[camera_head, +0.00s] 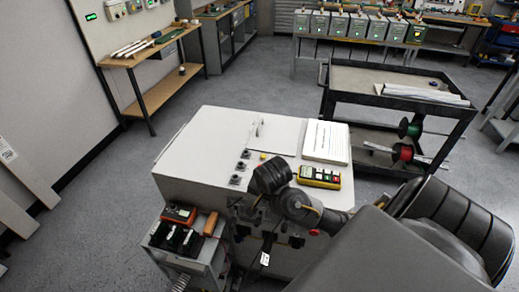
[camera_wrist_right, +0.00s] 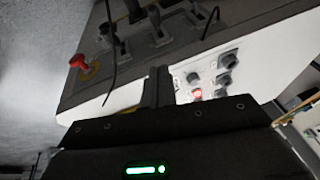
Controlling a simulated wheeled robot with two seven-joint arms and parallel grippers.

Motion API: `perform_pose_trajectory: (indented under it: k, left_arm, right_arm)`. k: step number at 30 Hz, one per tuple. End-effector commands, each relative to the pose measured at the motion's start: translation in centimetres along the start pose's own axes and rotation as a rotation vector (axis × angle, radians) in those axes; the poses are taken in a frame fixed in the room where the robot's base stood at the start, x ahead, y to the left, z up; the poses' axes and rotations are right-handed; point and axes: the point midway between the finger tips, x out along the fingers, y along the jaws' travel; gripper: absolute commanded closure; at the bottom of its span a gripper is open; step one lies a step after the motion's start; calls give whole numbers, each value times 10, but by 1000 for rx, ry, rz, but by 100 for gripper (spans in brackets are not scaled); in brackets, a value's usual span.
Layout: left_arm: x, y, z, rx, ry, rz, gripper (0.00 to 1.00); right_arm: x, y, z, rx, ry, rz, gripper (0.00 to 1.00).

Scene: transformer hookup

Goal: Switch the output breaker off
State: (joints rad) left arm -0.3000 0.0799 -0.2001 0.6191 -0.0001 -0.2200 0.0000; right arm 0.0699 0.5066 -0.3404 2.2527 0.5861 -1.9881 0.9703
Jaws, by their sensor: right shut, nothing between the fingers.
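A white test bench (camera_head: 190,150) stands in the middle of the head view. Its front carries a dark panel strip, which in the wrist view holds several black levers or switches (camera_wrist_right: 157,32), a red mushroom button (camera_wrist_right: 79,62) and a thin black cable. I cannot read labels, so I cannot tell which one is the output breaker. My right gripper (camera_wrist_right: 158,86) is shut and empty, its fingers in front of the panel's lower edge. I cannot tell whether they touch it. In the head view my own wrist partly hides the front. My left gripper is not in view.
Dark knobs (camera_wrist_right: 226,60) and a lit red button (camera_wrist_right: 197,94) sit on a white face right of the fingers. A yellow meter (camera_head: 319,177) and white papers (camera_head: 326,141) lie on the bench top. A small cart (camera_head: 217,245) stands close at left; a black trolley (camera_head: 350,80) stands behind.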

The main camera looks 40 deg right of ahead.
Motion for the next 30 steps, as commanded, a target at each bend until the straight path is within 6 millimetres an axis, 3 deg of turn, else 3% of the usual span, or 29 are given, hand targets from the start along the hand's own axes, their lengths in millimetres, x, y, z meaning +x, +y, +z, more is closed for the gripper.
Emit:
perform_pose_trajectory:
  k: [11,24,30]
  left_arm:
    - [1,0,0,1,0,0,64]
    - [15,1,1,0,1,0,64]
    - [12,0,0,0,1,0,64]
  right_arm:
    - [12,0,1,-3,-1,2,100]
    - [100,0,2,0,-3,2,100]
    - [119,1,18,-5,-1,3,100]
